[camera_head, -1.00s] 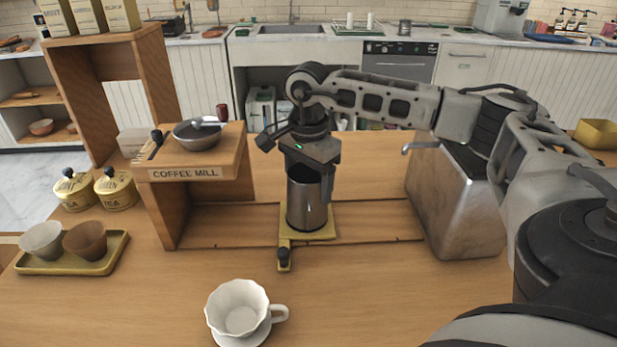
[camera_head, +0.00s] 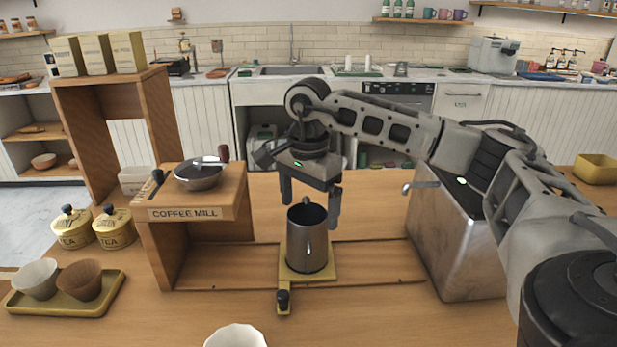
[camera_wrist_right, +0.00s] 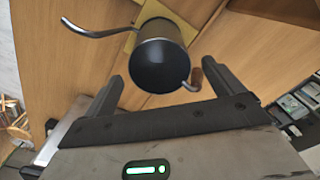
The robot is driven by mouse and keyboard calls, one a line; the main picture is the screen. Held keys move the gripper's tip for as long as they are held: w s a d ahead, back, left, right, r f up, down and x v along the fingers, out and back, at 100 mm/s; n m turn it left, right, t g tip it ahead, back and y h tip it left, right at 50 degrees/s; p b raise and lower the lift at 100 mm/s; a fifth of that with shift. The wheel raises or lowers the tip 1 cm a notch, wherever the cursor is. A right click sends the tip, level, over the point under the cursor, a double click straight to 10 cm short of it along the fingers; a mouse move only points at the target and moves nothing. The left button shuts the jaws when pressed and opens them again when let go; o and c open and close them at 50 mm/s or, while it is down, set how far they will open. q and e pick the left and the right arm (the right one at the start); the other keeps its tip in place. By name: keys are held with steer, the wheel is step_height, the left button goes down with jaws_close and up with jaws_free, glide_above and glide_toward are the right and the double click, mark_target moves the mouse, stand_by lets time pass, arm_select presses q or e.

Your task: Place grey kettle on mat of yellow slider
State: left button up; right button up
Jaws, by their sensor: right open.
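The grey kettle (camera_head: 307,240) stands upright on the mat of the yellow slider (camera_head: 326,274), whose black knob (camera_head: 283,297) points toward the front. In the right wrist view the kettle (camera_wrist_right: 162,62) shows its dark open top, a thin spout and a handle, with part of the yellow mat (camera_wrist_right: 150,12) beyond it. My right gripper (camera_head: 310,207) is open and empty, above the kettle with its fingers apart. In the right wrist view the two fingers (camera_wrist_right: 165,88) are on either side of the kettle's near edge. My left gripper is not in view.
The wooden coffee mill stand (camera_head: 190,213) is left of the slider, with a dark pan (camera_head: 198,177) on top. A metal box with a tap (camera_head: 455,235) stands to the right. A white cup (camera_head: 235,337) is in front. A tray with two cups (camera_head: 100,303) lies at left.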

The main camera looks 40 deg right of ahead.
step_height(320, 180, up, 8)
steer(key=shift+f, duration=0.2)
stand_by(0.6)
